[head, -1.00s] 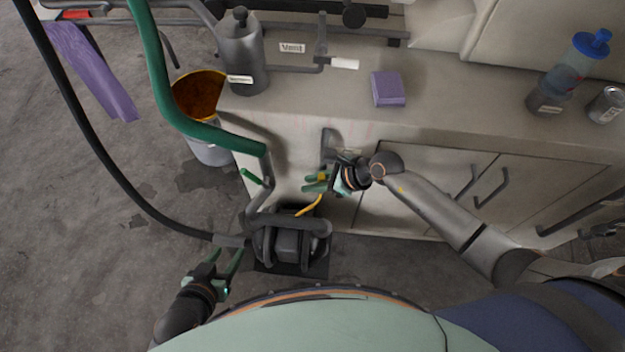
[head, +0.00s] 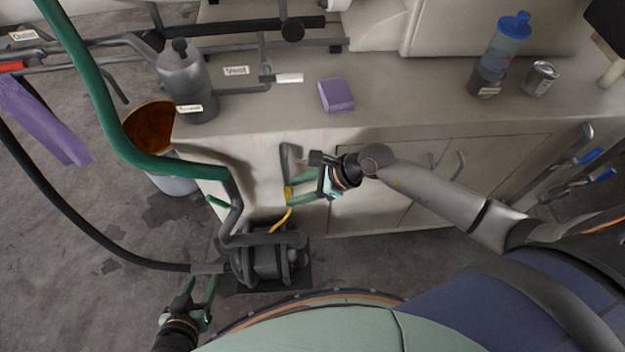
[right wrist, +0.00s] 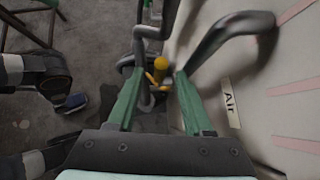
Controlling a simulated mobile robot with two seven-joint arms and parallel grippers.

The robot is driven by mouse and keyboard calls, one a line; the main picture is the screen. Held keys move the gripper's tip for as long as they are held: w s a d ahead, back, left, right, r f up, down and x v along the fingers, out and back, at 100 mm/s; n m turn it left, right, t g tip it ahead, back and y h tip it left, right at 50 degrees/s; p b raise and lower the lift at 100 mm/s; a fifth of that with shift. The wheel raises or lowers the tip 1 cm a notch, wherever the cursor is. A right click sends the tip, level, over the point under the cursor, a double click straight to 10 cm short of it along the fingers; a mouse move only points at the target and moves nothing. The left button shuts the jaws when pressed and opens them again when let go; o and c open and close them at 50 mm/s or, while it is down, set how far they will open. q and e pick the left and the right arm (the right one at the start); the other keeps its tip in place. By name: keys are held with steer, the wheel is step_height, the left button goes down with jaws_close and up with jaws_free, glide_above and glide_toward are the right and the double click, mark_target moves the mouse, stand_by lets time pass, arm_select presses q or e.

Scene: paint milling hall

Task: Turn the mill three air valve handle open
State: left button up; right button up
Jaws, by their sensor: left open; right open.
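A yellow grip (head: 289,193) sits at the lower end of a grey pipe on the pale cabinet's front. It looks like the air valve handle; an "Air" label (right wrist: 230,103) is on the panel beside it in the right wrist view. My right gripper (head: 298,193) is open at the yellow grip. In the right wrist view the yellow grip (right wrist: 160,70) shows between the tips of my open right gripper (right wrist: 160,82); contact cannot be told. My left gripper (head: 200,283) is open and empty, low at the left, near the grey pump (head: 265,262).
A green hose (head: 88,90) runs down to a pipe with a green handle (head: 217,202). A yellow cable (head: 283,219) reaches the pump. On the counter (head: 270,115) are a grey bottle (head: 187,85), purple block (head: 337,95), blue-capped bottle (head: 502,55) and can (head: 541,78). A bucket (head: 170,183) stands left.

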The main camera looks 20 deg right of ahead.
arm_select(q)
steer(key=shift+s+a+f, duration=0.15)
steer(key=shift+s+a, duration=0.05)
steer(key=shift+s, duration=0.15)
arm_select(e)
steer(key=v, duration=0.5)
steer(key=shift+s+d+r, duration=0.15)
steer(key=shift+d+r, duration=0.05)
steer(key=shift+a, duration=0.1)
